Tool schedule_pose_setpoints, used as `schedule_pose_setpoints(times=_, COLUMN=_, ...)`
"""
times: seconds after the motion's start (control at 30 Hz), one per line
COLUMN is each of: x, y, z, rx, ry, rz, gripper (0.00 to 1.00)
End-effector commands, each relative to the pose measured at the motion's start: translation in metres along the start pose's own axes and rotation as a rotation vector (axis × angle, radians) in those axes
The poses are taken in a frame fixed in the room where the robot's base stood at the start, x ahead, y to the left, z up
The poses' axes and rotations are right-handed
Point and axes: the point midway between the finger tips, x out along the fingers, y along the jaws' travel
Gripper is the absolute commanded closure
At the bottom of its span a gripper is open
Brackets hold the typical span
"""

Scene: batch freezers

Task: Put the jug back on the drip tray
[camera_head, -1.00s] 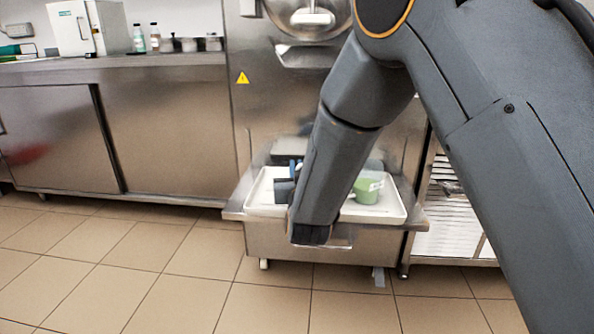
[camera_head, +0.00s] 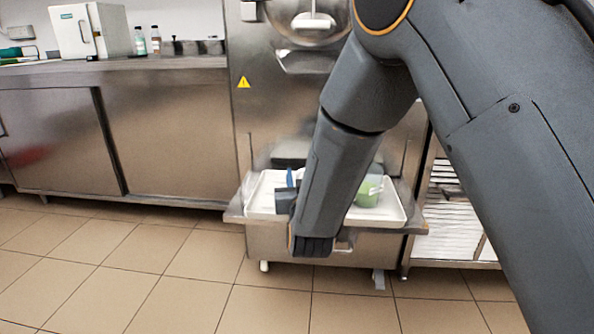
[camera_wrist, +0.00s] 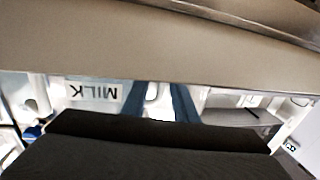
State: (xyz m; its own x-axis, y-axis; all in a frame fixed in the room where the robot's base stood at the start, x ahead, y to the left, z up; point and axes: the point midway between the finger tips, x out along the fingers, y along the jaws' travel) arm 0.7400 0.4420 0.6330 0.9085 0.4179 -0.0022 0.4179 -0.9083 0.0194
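A small green jug (camera_head: 369,193) stands in a white tray (camera_head: 396,214) on the steel shelf (camera_head: 375,240) below the freezer's spout; my forearm hides its left side. I cannot tell whether this white tray is the drip tray. My gripper (camera_head: 290,178) shows only partly, left of my forearm, with a blue finger over the tray's left part. In the wrist view its two blue fingers (camera_wrist: 160,100) stand a little apart. Their tips meet a broad beige-grey band, so I cannot see whether they hold anything. A white surface with an upside-down MILK label (camera_wrist: 93,91) lies left of them.
The steel batch freezer (camera_head: 285,110) stands behind the tray. A steel counter (camera_head: 160,130) with a white box (camera_head: 85,32) and bottles (camera_head: 148,40) is at left. A rack of white trays (camera_head: 455,225) is at right. The tiled floor in front is clear.

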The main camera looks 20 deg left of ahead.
Motion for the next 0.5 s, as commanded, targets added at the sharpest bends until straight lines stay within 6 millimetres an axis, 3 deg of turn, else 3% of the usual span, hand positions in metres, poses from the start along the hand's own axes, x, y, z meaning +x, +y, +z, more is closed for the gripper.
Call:
schedule_pose_setpoints(times=0.3, x=-0.066, y=-0.001, z=-0.002, rx=-0.001, ry=-0.002, rz=-0.002, gripper=0.74)
schedule_pose_setpoints(times=0.5, x=-0.089, y=0.0, z=-0.001, rx=0.001, ry=0.0, rz=0.0, gripper=0.74)
